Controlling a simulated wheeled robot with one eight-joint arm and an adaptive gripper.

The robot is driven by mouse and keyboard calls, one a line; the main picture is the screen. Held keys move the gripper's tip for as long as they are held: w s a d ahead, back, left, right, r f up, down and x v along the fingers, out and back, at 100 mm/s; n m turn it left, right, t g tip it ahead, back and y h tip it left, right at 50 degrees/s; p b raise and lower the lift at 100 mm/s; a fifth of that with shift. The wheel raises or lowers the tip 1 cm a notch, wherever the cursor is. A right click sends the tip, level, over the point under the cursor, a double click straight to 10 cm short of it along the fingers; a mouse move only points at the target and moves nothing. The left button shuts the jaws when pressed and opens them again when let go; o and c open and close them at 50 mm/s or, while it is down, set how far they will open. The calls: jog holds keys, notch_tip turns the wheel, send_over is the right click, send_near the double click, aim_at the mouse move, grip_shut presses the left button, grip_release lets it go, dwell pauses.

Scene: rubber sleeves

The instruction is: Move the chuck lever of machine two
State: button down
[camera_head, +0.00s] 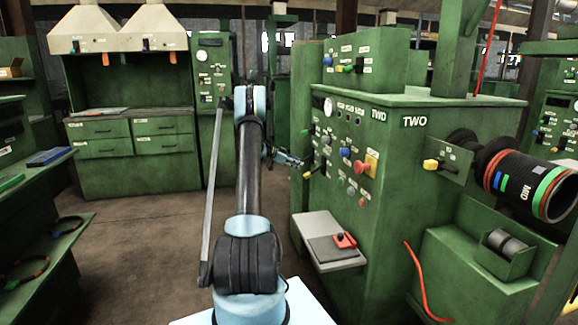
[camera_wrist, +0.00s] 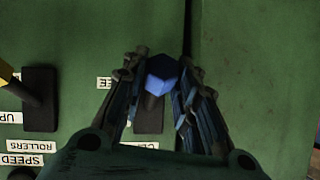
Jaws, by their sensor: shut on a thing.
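Machine two (camera_head: 398,135) is the green machine marked TWO on the right in the head view. My gripper (camera_head: 287,159) is at the left edge of its control panel. In the wrist view my gripper (camera_wrist: 160,64) is shut on a blue-tipped lever (camera_wrist: 160,75), with a finger on each side of the blue tip. The lever's dark slot shows below the tip. The labels around it are partly hidden by the fingers, so I cannot read whether it is the chuck lever. In the head view this lever is too small to make out.
A yellow-tipped lever (camera_wrist: 9,73) stands left of my gripper, near labels UP and SPEED ROLLERS. A small shelf (camera_head: 329,245) with a red item (camera_head: 344,240) juts out below the panel. A banded roller (camera_head: 529,183) is at the right. The floor at left is clear.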

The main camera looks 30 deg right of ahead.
jog(key=shift+a+f, duration=0.2)
jog(key=c, duration=1.4)
grip_release()
jog(key=shift+o, duration=0.8)
jog(key=shift+r, duration=0.1)
jog(key=v, duration=1.2)
jog(key=shift+w, duration=0.1)
